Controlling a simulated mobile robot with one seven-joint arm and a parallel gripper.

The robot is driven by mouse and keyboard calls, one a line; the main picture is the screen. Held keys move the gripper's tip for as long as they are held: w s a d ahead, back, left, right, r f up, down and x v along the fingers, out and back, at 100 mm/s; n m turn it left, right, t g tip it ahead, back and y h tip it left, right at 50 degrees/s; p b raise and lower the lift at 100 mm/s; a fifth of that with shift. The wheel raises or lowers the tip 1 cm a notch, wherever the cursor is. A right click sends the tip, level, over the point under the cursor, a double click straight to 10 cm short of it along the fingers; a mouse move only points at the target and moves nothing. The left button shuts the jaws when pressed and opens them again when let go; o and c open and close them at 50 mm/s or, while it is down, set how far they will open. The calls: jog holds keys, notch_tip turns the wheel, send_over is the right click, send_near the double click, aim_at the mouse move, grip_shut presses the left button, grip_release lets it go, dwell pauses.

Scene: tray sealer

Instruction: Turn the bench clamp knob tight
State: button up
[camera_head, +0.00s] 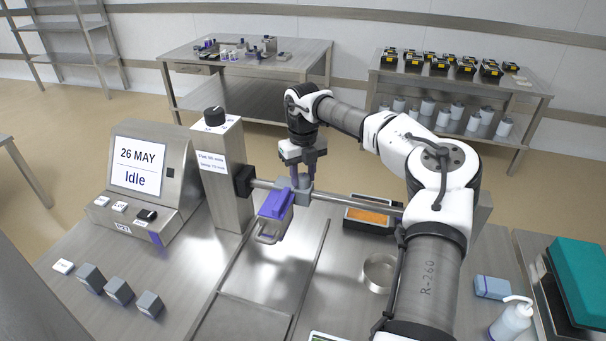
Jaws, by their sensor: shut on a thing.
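A metal rail (345,202) runs across the bench from an upright post (228,185). A grey clamp block (304,197) sits on this rail, with a purple-topped unit (277,204) hanging beside it at the left. My gripper (301,181) points down over the block, its fingers shut on the clamp knob at the block's top. The knob is mostly hidden by the fingers, so how far it is turned cannot be seen.
A display box (160,170) reading "26 MAY Idle" stands left. A black dial (214,116) tops the post. An orange-filled tray (368,218) and a round metal dish (380,271) lie right of the guide rails. A pump bottle (511,318) stands at front right.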

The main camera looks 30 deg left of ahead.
jog(key=shift+r, duration=0.1)
jog(key=o, duration=1)
